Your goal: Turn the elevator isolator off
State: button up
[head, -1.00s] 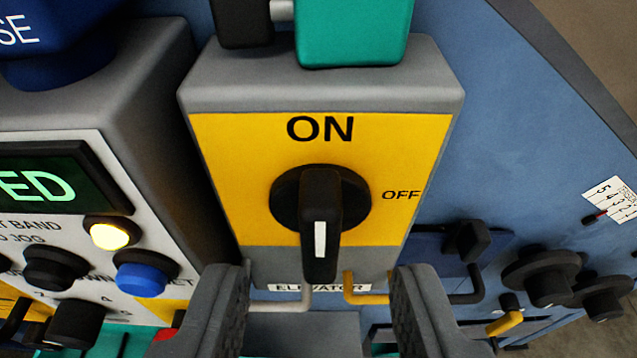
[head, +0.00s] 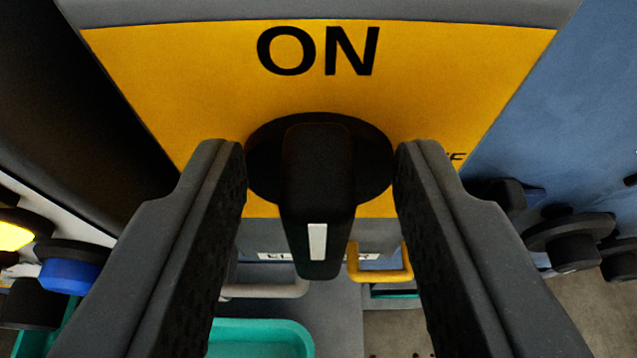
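The elevator isolator is a grey box with a yellow face (head: 150,75) marked ON at the top. The OFF mark at its right is mostly hidden behind my right finger. Its black rotary handle (head: 318,185) has a white stripe at the end and points up and down in the picture, with the stripe at the lower end. My gripper (head: 318,165) is open, with one finger on each side of the handle. A gap shows between each finger and the handle's bar. The ELEVATOR label (head: 275,256) below is partly covered by the handle.
A control panel with a lit yellow button (head: 14,236) and a blue button (head: 70,272) is at the left. Black knobs (head: 568,240) are on the blue panel at the right. A yellow hook (head: 385,268) and a teal tray (head: 262,338) are below the isolator.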

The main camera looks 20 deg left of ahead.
grip_shut()
